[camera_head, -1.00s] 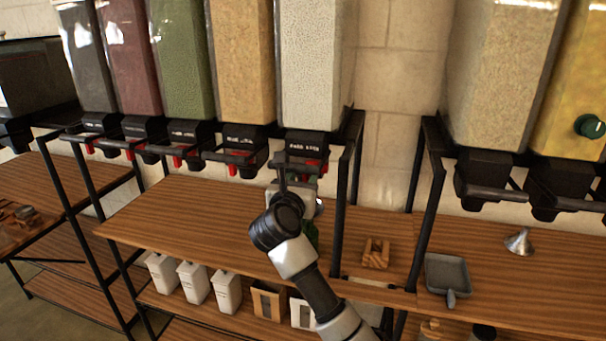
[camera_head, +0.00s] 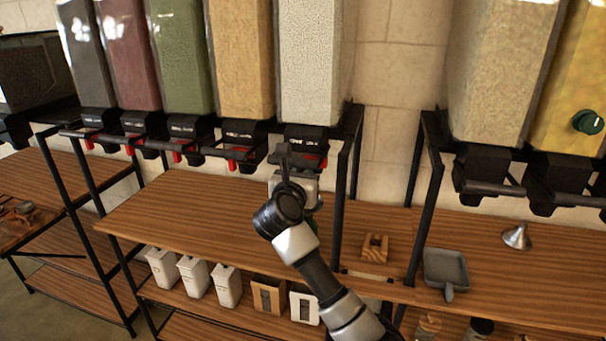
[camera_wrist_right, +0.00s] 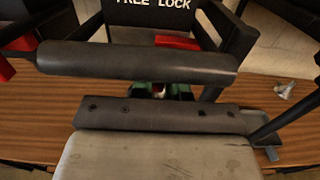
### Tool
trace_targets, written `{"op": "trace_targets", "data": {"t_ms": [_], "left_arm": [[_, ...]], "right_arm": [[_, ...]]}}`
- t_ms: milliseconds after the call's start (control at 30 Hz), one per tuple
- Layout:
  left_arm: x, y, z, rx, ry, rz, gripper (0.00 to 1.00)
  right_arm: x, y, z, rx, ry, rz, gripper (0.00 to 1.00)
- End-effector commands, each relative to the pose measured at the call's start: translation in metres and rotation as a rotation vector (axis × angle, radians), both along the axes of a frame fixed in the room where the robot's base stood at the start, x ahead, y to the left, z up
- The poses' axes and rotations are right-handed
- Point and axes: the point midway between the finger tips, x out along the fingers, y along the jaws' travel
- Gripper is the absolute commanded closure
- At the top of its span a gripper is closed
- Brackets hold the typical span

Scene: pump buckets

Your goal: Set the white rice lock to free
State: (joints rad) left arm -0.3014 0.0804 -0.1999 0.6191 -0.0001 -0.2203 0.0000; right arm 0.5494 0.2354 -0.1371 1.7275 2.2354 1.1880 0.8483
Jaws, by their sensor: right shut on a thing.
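The white rice dispenser (camera_head: 309,65) hangs at the middle of the row, with a black outlet block below it. Its label (camera_wrist_right: 153,3) reads FREE LOCK in the wrist view. The red lock (camera_wrist_right: 178,43) shows under the word LOCK. A black bar (camera_wrist_right: 140,64) crosses in front and hides its lower part. My right gripper (camera_head: 298,184) is up at this outlet. In the wrist view its greenish fingertips (camera_wrist_right: 164,91) are close together below the bar, apparently shut on the lock's lower part; the contact is mostly hidden. My left gripper is not in view.
Other dispensers with red locks, such as the tan one (camera_head: 240,60), stand to the left. A black frame post (camera_head: 340,190) is close at right. Below, the wooden shelf (camera_head: 180,215) is largely clear. A grey scoop (camera_head: 446,270) and a funnel (camera_head: 517,237) lie at right.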

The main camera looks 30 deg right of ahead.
Motion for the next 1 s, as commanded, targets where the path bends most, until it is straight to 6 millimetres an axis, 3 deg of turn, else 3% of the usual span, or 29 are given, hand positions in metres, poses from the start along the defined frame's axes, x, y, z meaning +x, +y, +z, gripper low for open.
{"op": "trace_targets", "data": {"t_ms": [233,567,600,733,1000], "left_arm": [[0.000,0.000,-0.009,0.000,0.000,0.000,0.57],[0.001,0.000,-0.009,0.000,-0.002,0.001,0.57],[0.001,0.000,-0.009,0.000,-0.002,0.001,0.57],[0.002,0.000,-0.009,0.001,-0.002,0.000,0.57],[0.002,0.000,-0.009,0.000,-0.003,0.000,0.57]], "right_arm": [[0.018,0.015,-0.002,0.004,0.000,0.000,1.00],[0.020,0.017,0.000,0.001,0.001,0.003,1.00],[0.020,0.018,0.000,0.000,0.000,0.003,0.79],[0.020,0.017,0.000,0.001,0.001,0.002,0.59],[0.019,0.017,-0.001,0.001,0.001,0.001,0.58]]}}
